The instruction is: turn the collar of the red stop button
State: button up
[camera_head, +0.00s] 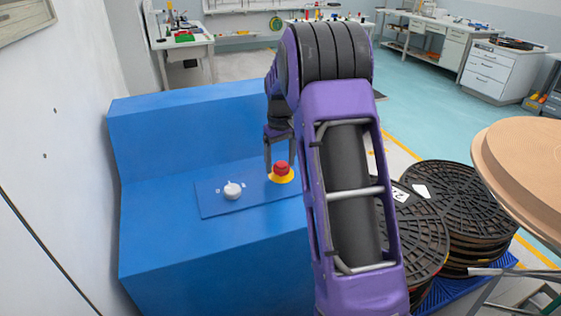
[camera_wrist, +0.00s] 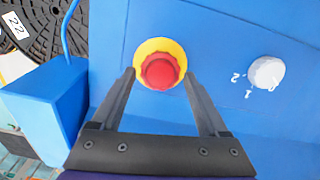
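The red stop button (camera_head: 281,168) sits on a yellow disc on the blue panel (camera_head: 215,202) of a blue console. In the wrist view the red button (camera_wrist: 160,71) has a scalloped edge, with the yellow ring (camera_wrist: 160,44) around it. My gripper (camera_wrist: 159,72) is open, with one finger on each side of the button. In the wrist view the fingertips overlap the lower sides of the yellow ring, with gaps to the red part. I cannot tell whether they touch anything. In the head view my gripper (camera_head: 280,155) is just above the button, partly hidden by my arm.
A white knob (camera_head: 232,190) with number marks is on the same panel, left of the button in the head view. The console (camera_head: 165,240) has a raised back. Black reels (camera_head: 458,200) are stacked at right, near a round tan tabletop (camera_head: 525,160). A white wall is at left.

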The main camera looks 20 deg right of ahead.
aim_at(280, 164)
jog(key=shift+o, duration=0.5)
notch_tip(280, 164, up, 17)
jog(key=p, duration=0.2)
jog(key=shift+s+a+r, duration=0.15)
jog(key=shift+s, duration=0.25)
dwell(0.3)
